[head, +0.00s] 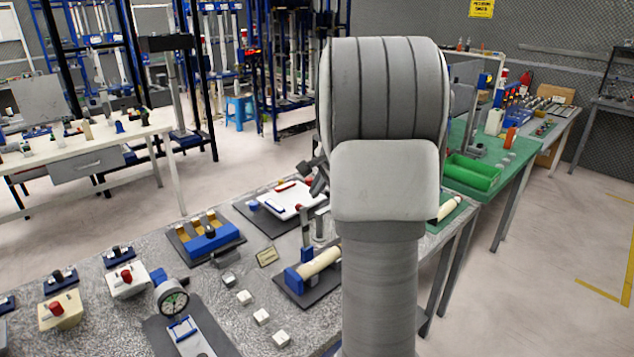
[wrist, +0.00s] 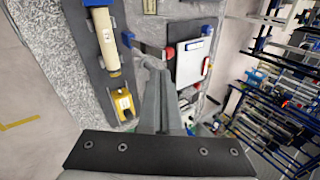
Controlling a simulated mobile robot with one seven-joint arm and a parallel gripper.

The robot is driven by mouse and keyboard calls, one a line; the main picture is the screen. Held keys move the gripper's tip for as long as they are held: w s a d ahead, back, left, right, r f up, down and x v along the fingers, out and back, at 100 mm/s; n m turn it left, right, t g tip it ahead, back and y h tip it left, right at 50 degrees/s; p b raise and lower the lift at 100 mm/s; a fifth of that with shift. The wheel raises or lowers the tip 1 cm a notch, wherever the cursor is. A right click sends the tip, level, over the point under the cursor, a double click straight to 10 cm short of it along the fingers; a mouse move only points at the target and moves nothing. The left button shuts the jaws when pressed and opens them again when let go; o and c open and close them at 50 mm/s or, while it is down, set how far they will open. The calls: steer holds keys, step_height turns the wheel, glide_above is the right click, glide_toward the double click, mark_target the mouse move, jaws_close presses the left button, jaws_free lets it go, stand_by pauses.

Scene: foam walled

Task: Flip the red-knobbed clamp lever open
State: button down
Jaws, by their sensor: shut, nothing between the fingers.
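A small red knob (head: 307,180) shows at the right edge of the white plate (head: 290,201), close to my gripper. My gripper (head: 316,178) is a dark shape over the plate's right side, partly hidden by my arm. In the wrist view my gripper (wrist: 155,60) is shut and empty, its fingers near the plate's edge. I cannot tell whether it touches anything.
A cream cylinder (head: 320,262) in a blue holder stands in front. A blue block with brass parts (head: 207,238), red-knobbed boxes (head: 127,280) and a gauge (head: 172,298) stand left. A yellow part (wrist: 122,104) lies beside my fingers. My arm hides the bench's right part.

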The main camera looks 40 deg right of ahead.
mark_target(301, 206)
steer(key=x, duration=0.6)
steer(key=shift+w, duration=0.4)
steer(key=shift+w+f, duration=0.5)
steer(key=shift+w, duration=0.2)
steer(key=shift+p, duration=0.4)
